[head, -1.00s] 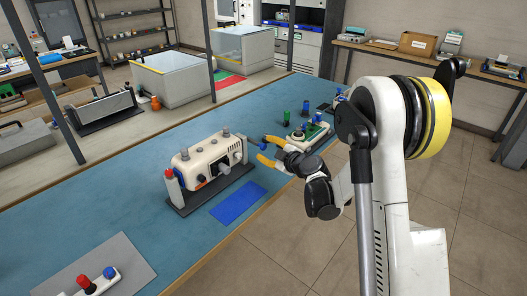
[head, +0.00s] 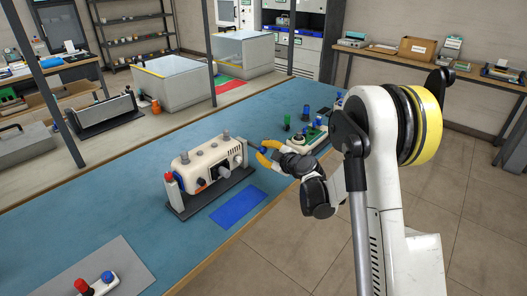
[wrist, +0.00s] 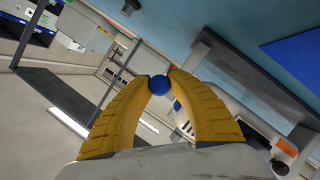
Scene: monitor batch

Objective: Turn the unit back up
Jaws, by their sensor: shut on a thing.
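The unit is a cream housing (head: 212,158) with dark knobs and an orange mark, standing on a dark base on the blue bench top. A thin dark rod reaches from its right end toward my gripper (head: 264,153). A round blue knob (head: 263,149) shows at my fingertips. In the wrist view, my yellow fingers (wrist: 160,82) are shut on the blue knob (wrist: 160,85). Part of the unit (wrist: 206,118) shows behind the right finger. The join between rod and knob is not clear.
A blue mat (head: 238,207) lies in front of the unit. Beyond my gripper stand a small unit with a green board (head: 312,134) and a green cylinder (head: 287,118). A grey mat (head: 128,262) with red and blue knobs on it lies nearer. Bench space between is clear.

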